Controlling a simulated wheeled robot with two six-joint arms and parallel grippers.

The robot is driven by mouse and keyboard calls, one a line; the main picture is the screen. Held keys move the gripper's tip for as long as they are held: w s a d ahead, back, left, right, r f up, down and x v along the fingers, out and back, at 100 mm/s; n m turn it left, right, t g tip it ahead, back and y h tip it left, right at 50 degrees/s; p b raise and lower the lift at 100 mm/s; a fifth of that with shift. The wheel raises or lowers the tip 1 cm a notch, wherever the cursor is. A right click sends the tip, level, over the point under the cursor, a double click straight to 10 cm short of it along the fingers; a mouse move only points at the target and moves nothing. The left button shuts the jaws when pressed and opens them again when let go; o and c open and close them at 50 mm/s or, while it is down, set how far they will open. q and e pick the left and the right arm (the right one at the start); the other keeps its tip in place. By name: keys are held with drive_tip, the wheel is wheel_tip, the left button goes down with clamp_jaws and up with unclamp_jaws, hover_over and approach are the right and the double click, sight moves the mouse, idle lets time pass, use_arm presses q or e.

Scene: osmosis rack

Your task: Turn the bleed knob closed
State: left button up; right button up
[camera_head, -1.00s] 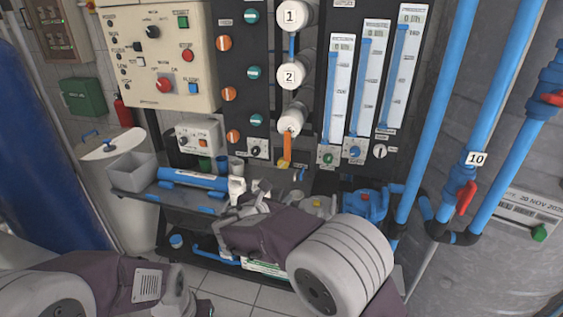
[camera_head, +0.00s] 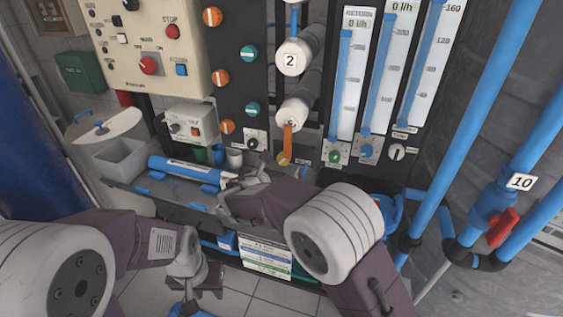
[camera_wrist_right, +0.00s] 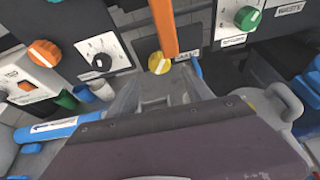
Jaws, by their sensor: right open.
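A yellow knob (camera_head: 284,159) sits on the dark panel at the foot of an orange pipe (camera_head: 289,138). The yellow knob also shows in the right wrist view (camera_wrist_right: 159,64), with a white pointer mark. Nearby labels are too small to read, so I cannot confirm which knob is the bleed knob. My right gripper (camera_head: 252,172) is open and empty, just below and left of the yellow knob. In the right wrist view its spread fingers (camera_wrist_right: 167,92) point up toward that knob, apparently without touching it. My left gripper (camera_head: 207,280) hangs low, away from the panel; its jaws are unclear.
A black knob on a white dial (camera_wrist_right: 101,62) is left of the yellow knob; a green knob (camera_wrist_right: 247,18) is right. A shelf holds a blue cylinder (camera_head: 187,170), small cups (camera_head: 234,158) and a grey bin (camera_head: 120,158). Blue pipes (camera_head: 483,105) stand at right.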

sight(281, 161)
drive_tip(key=x, duration=0.6)
drive_tip(key=shift+s+f, duration=0.1)
drive_tip(key=shift+f, duration=0.05)
drive_tip(key=shift+w+d, duration=0.1)
drive_tip(key=shift+w, duration=0.3)
drive_tip(key=shift+f, duration=0.1)
clamp_jaws()
drive_tip(key=shift+f+b, duration=0.2)
drive_tip(key=shift+b, duration=0.65)
drive_tip(key=m+t+y+b, duration=0.1)
drive_tip(key=m+y+b, duration=0.1)
drive_tip(key=b, duration=0.8)
drive_tip(key=m+t+y+b, duration=0.1)
drive_tip(key=m+b, duration=0.4)
drive_tip(key=b, duration=0.5)
drive_tip(key=shift+d+f+y, duration=0.1)
drive_tip(key=shift+f+y, duration=0.05)
drive_tip(key=shift+y, duration=0.35)
drive_tip(key=shift+r+m+t+b, duration=0.2)
drive_tip(key=shift+m+t+b, duration=0.15)
drive_tip(key=shift+b, duration=0.4)
